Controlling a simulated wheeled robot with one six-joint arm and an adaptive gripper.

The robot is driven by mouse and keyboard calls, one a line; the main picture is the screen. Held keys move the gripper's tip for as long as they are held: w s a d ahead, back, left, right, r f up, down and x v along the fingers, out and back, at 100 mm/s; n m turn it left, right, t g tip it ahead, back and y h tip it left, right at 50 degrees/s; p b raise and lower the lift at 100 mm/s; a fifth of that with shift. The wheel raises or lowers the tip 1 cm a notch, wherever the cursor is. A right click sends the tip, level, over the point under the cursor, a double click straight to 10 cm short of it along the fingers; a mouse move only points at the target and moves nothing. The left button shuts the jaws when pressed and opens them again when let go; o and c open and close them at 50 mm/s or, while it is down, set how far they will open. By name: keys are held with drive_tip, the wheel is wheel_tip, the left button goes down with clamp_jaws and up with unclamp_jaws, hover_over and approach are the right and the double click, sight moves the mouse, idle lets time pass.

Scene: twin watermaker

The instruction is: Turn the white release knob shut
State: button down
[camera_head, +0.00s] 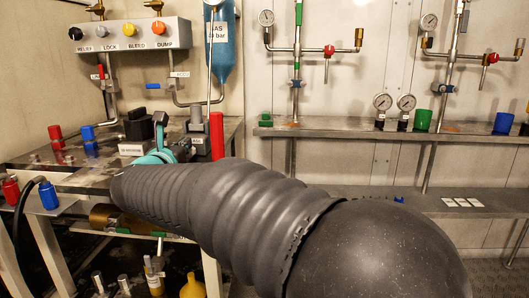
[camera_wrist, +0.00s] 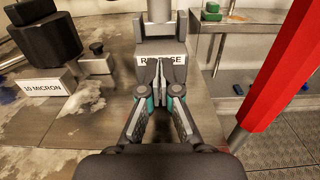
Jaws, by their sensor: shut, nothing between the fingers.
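A grey block with a white RELEASE label (camera_wrist: 148,60) stands straight ahead of my gripper (camera_wrist: 163,75) in the wrist view. My fingertips are close together, empty, and cover the middle of the label. I cannot tell whether they touch the block. A grey upright piece (camera_wrist: 158,10) rises behind the block. I cannot make out a white knob on this block; the fingers or the block may hide it. In the head view my gripper (camera_head: 160,147) shows as teal and black parts above the bench, partly hidden by my arm. A white knob (camera_head: 110,31) labelled LOCK is on the wall panel.
A red post (camera_wrist: 285,65) stands right of my gripper in the wrist view. A black housing labelled 10 MICRON (camera_wrist: 45,87) is at left. The wall panel (camera_head: 163,32) also has black, yellow and orange knobs. A metal shelf (camera_head: 345,132) runs along the back wall.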

drive_tip(key=shift+d+f+b, duration=0.25)
drive_tip(key=shift+d+b, duration=0.4)
drive_tip(key=shift+b, duration=1.25)
drive_tip(key=shift+r, duration=0.15)
drive_tip(key=shift+d+r, duration=0.15)
drive_tip(key=shift+r, duration=0.05)
drive_tip(key=shift+s+a+b, duration=0.15)
drive_tip(key=shift+s+b, duration=0.4)
drive_tip(key=shift+s, duration=0.8)
drive_tip(key=shift+s+a+b, duration=0.1)
drive_tip(key=shift+s+b, duration=0.45)
drive_tip(key=shift+s, duration=0.75)
drive_tip(key=shift+s+r, duration=0.1)
drive_tip(key=shift+s, duration=0.3)
drive_tip(key=shift+d+r, duration=0.1)
